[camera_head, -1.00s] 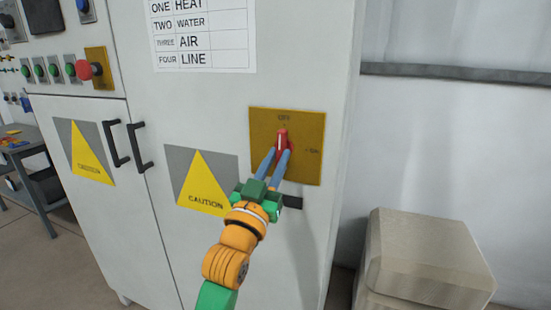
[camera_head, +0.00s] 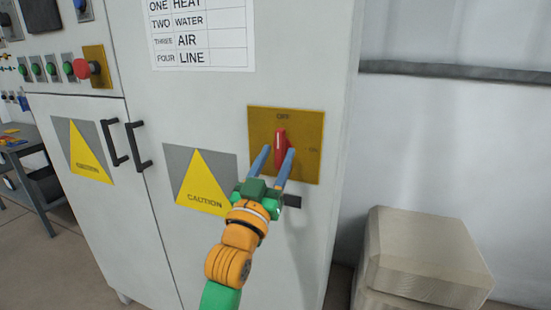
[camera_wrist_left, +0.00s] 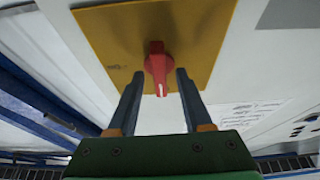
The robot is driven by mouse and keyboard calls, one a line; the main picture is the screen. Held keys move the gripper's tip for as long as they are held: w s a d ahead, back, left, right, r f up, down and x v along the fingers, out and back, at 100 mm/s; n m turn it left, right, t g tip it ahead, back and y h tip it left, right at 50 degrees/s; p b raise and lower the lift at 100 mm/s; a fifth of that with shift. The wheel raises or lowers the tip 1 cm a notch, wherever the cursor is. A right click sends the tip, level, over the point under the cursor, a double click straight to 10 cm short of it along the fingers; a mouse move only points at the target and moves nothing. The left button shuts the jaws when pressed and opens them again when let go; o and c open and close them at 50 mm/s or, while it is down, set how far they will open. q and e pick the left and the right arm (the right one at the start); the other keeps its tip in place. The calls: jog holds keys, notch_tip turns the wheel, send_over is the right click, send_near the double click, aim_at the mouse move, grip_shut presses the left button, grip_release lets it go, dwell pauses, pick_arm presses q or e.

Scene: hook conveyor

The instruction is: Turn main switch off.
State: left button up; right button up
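The main switch is a red rotary handle (camera_head: 281,146) on a yellow plate (camera_head: 309,165) on the grey cabinet front. The handle stands about upright, with its upper end below the word OFF; ON is at the plate's right. My left gripper (camera_head: 278,150) is in front of the handle, its two blue fingers spread on either side of it. In the left wrist view the red handle (camera_wrist_left: 158,67) shows between the tips of the open fingers (camera_wrist_left: 158,73), with gaps on both sides. My right gripper is not in view.
The cabinet has two black door handles (camera_head: 138,147) and a caution sign (camera_head: 205,185) left of the switch. A red knob (camera_head: 82,69) and several green buttons are at the upper left. Stacked beige boxes (camera_head: 425,255) stand on the right by the wall.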

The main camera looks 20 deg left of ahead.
pick_arm(q)
jog(key=shift+s+f, duration=0.3)
jog(key=b+v, duration=0.2)
jog(key=v, duration=0.4)
jog(key=shift+s, duration=0.25)
jog(key=shift+r, duration=0.1)
